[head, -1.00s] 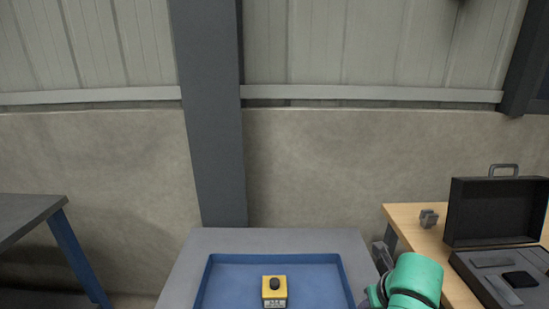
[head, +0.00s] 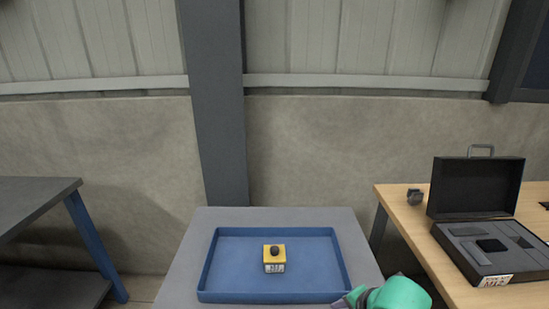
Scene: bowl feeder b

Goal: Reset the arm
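My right arm shows as a teal and grey piece at the bottom edge of the head view, just right of the blue tray (head: 222,289). Its fingers cannot be made out, so I cannot tell whether that gripper is open or shut. My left gripper and arm are not in view. A yellow box with a dark round knob (head: 274,260) stands upright in the tray, apart from my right arm.
The tray lies on a grey table (head: 182,285). A dark table with blue legs (head: 40,195) stands at the left.

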